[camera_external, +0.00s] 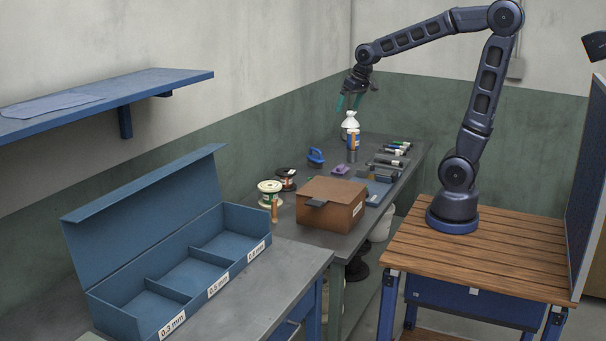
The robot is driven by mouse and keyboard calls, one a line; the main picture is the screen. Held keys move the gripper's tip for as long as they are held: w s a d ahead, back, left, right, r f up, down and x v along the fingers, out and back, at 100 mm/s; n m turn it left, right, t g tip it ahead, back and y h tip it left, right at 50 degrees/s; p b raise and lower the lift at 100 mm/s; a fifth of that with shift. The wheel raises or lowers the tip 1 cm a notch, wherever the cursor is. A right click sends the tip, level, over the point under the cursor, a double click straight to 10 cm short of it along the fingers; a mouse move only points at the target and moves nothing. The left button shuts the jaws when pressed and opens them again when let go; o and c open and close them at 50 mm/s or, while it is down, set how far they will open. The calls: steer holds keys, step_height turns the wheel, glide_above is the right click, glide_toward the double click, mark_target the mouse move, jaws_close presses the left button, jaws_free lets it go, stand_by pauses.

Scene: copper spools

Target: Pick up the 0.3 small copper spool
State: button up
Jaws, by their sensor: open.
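Two spools stand on the grey bench beside the brown box. One is pale with a whitish flange (270,192); the other, just behind it, is dark with a light centre (286,178). Their size labels are too small to read, so I cannot tell which is the 0.3 small copper spool.
A brown box (329,208) stands right of the spools. An open blue bin (190,270) with three labelled compartments sits at the front. A blue shelf (110,98) overhangs the left.

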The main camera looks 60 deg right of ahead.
steer(key=w+d+f+m, duration=0.1)
steer(key=w+d+f, duration=0.15)
steer(key=w, duration=0.35)
steer(key=w+d+f, duration=0.1)
steer(key=w+f, duration=0.2)
steer(key=w, duration=0.3)
steer(key=m+g+h, duration=0.1)
steer(key=m+h, duration=0.1)
steer(key=m, duration=0.1)
glide_toward(286, 171)
steer(key=shift+x, duration=0.8)
steer(key=x, duration=0.6)
steer(key=shift+s+d, duration=0.1)
steer(key=shift+a+x, duration=0.15)
steer(key=shift+x, duration=1.15)
steer(key=shift+a+x, duration=0.1)
steer(key=shift+x, duration=1.2)
steer(key=c, duration=1.2)
